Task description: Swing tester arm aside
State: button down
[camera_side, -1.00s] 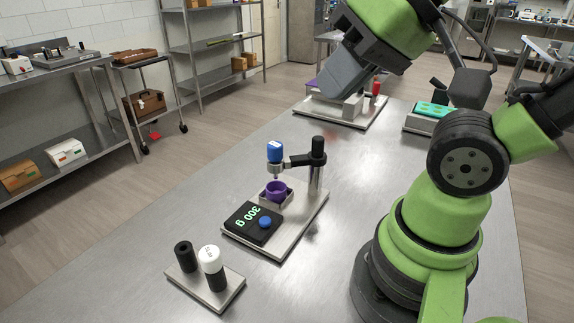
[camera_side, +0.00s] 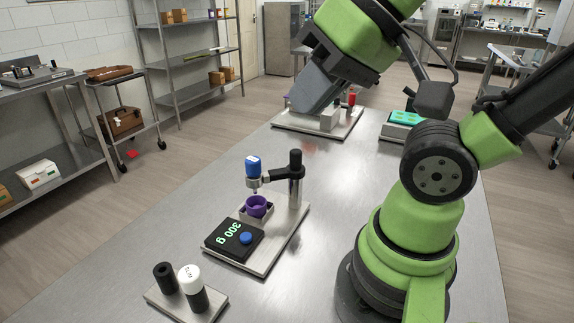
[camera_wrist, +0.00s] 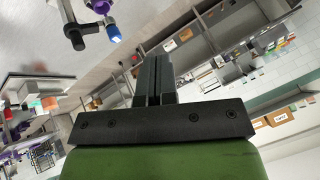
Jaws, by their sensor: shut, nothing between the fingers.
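The tester arm (camera_side: 268,179) is a short black bar on an upright post with a black top (camera_side: 295,160). It reaches left, and its blue-capped head (camera_side: 253,168) stands over a purple cup (camera_side: 256,205). In the wrist view the tester arm (camera_wrist: 84,28) and blue cap (camera_wrist: 113,34) show upside down at the upper left. My gripper (camera_side: 306,100) is raised beyond the tester in the side view, apart from it. Its dark fingers also show in the wrist view (camera_wrist: 153,62), together and empty.
A black scale (camera_side: 234,238) reading 300 g sits on the tester's base plate. A stand (camera_side: 215,302) with a white-topped cylinder is at the front left. A pale plate (camera_side: 340,127) with a red item and a teal tray (camera_side: 404,118) are behind. Bare table lies between.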

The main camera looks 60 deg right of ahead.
jog(key=c, duration=1.8)
grip_release()
jog(key=o, duration=0.4)
jog(key=shift+w, duration=0.1)
jog(key=shift+c, duration=0.2)
jog(key=o, duration=0.3)
jog(key=shift+w+d+m, duration=0.25)
jog(key=shift+w+m, duration=0.05)
jog(key=shift+o, duration=1.3)
jog(key=w+d+f+m+g+h, duration=0.2)
jog(key=w+d+f+m+g, duration=0.1)
jog(key=d, duration=0.5)
jog(key=w+m+g, duration=0.1)
jog(key=w+m, duration=0.1)
jog(key=w, duration=0.1)
jog(key=shift+w+m, duration=0.25)
jog(key=shift+m, duration=0.15)
jog(key=m+g, duration=0.3)
jog(key=m, duration=0.1)
send_over(296, 151)
jog(key=f, duration=0.5)
jog(key=shift+a+f, duration=0.3)
jog(key=shift+d+f+m, duration=0.3)
jog(key=shift+d+f, duration=0.1)
jog(key=shift+f, duration=0.2)
notch_tip(296, 151, down, 9)
jog(key=shift+f, duration=0.2)
